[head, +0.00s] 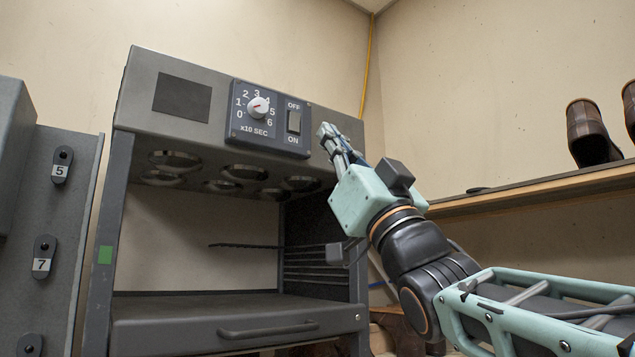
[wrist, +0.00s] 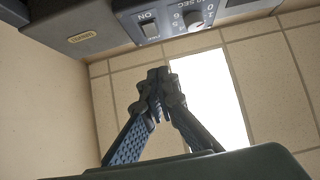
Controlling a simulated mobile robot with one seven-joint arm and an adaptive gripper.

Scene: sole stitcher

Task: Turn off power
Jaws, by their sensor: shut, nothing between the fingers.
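The power switch (head: 294,121) is a grey rocker between the labels OFF above and ON below. It sits on the dark control panel (head: 247,135) at the top front of the grey machine. It also shows in the wrist view (wrist: 149,27), at the top, with the ON label beside it. I cannot tell clearly which side is pressed in. My gripper (head: 326,131) is shut and empty, to the right of the switch in the head view and apart from it. In the wrist view its closed fingertips (wrist: 158,76) show below the panel.
A white dial (head: 258,107) marked 0 to 6 is left of the switch. Below the panel is the machine's open chamber with a handled drawer (head: 268,330). A wooden shelf (head: 540,192) with brown boots (head: 590,133) stands right. A grey cabinet (head: 60,215) stands left.

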